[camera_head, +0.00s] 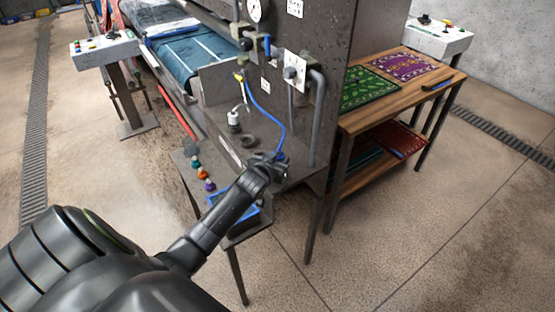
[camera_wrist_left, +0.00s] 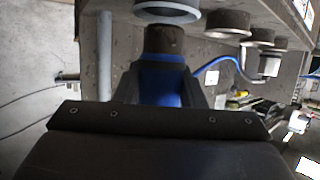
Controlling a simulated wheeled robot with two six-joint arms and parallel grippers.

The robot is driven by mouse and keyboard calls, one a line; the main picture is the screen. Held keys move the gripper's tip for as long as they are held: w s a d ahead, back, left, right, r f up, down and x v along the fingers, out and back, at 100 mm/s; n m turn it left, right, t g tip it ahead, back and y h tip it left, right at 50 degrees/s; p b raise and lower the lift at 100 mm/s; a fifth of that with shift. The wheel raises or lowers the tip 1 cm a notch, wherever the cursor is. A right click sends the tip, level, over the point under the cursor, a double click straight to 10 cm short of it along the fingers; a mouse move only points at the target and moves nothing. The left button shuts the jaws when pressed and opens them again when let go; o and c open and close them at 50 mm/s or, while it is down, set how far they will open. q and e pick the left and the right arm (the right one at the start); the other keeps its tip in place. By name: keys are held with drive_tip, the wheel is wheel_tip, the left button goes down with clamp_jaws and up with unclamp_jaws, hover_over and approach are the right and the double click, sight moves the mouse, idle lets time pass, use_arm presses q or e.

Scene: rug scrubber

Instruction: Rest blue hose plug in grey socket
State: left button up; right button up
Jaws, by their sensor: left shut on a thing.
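My left gripper (camera_head: 274,162) is at the front right of the machine's metal shelf. In the left wrist view its jaws (camera_wrist_left: 165,95) are shut on the blue hose plug (camera_wrist_left: 160,78), whose brownish-grey end (camera_wrist_left: 163,40) points away from the wrist. A pale grey ring-shaped socket (camera_wrist_left: 167,13) lies just beyond that end; the plug does not look inserted, though contact is hard to tell. The blue hose (camera_head: 275,108) runs from the machine face down to the gripper, which mostly hides the plug in the head view. My right gripper is not in view.
Several other round sockets (camera_wrist_left: 228,22) stand in a row beside the pale ring. Teal, orange and purple knobs (camera_head: 203,173) and a blue-edged tray (camera_head: 246,213) are near my forearm. A grey pipe (camera_head: 316,120) rises right of the gripper. A wooden table (camera_head: 410,101) stands at right.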

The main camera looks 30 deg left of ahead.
use_arm(q)
drive_tip(key=shift+f, duration=0.4)
drive_tip(key=shift+f+b, duration=0.75)
drive_tip(key=shift+f, duration=0.05)
drive_tip(key=shift+f, duration=0.15)
idle(0.4)
drive_tip(key=o, duration=1.2)
drive_tip(key=shift+c, duration=0.2)
drive_tip(key=v, duration=1.7)
drive_tip(key=shift+s+b, duration=0.2)
drive_tip(key=shift+b, duration=0.15)
